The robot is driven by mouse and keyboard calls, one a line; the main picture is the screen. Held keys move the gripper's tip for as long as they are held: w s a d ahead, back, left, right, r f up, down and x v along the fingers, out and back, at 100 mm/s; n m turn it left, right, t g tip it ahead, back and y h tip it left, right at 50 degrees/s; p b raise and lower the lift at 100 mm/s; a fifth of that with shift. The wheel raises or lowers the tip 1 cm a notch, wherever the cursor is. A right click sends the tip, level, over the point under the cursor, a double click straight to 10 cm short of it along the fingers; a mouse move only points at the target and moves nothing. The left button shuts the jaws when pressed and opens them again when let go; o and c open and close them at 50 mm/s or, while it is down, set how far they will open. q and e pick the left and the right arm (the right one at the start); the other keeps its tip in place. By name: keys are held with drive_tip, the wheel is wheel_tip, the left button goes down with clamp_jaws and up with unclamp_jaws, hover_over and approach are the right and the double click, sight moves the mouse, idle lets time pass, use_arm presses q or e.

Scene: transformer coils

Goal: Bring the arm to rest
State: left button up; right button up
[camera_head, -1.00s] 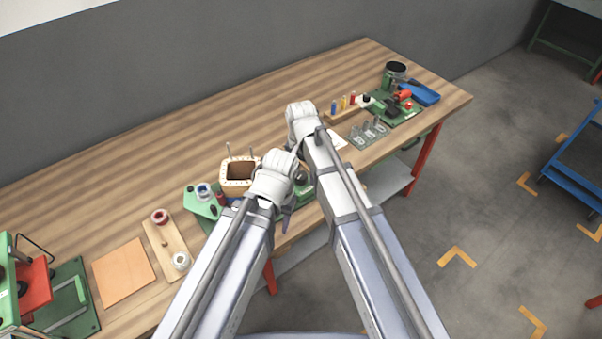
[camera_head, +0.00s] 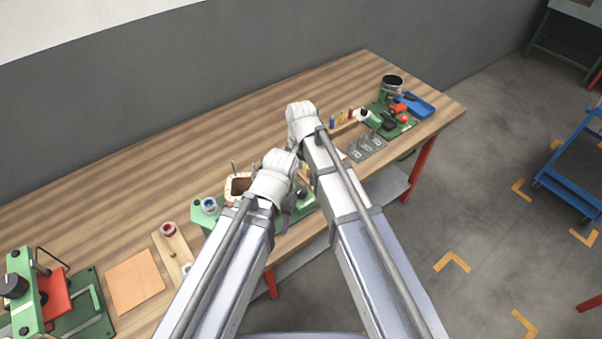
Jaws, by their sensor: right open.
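My right arm comes in from the lower right, and its white gripper (camera_head: 300,125) is over the middle of the workbench (camera_head: 190,130). Its fingers are mostly hidden by its own wrist; it is open, with nothing seen in it. My left arm comes in from the lower left, and its gripper (camera_head: 276,178) is nearer and slightly left of the right one. Its jaws are mostly hidden, so I cannot tell if they are open. Both arms reach forward, close together at the hands. They cover part of the bench's near edge.
A wooden box-shaped coil form (camera_head: 237,187) and a green fixture (camera_head: 203,215) stand beside my left gripper. A spool board (camera_head: 173,254), a tan plate (camera_head: 135,281) and a green press (camera_head: 30,290) lie left. A blue tray (camera_head: 418,106) is at right. The back bench is clear.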

drive_tip(key=shift+r, duration=0.35)
use_arm(q)
drive_tip(key=shift+r, duration=0.3)
use_arm(e)
drive_tip(key=shift+f, duration=0.1)
drive_tip(key=shift+s+d, duration=0.2)
drive_tip(key=shift+d, duration=0.15)
drive_tip(key=s+d+n, duration=0.5)
drive_tip(key=s+d, duration=0.6)
drive_tip(key=d, duration=0.5)
drive_tip(key=s+a+n+h, duration=0.1)
drive_tip(key=s+a+n, duration=0.3)
drive_tip(key=a, duration=0.7)
drive_tip(key=shift+s+a, duration=0.15)
drive_tip(key=shift+s, duration=0.45)
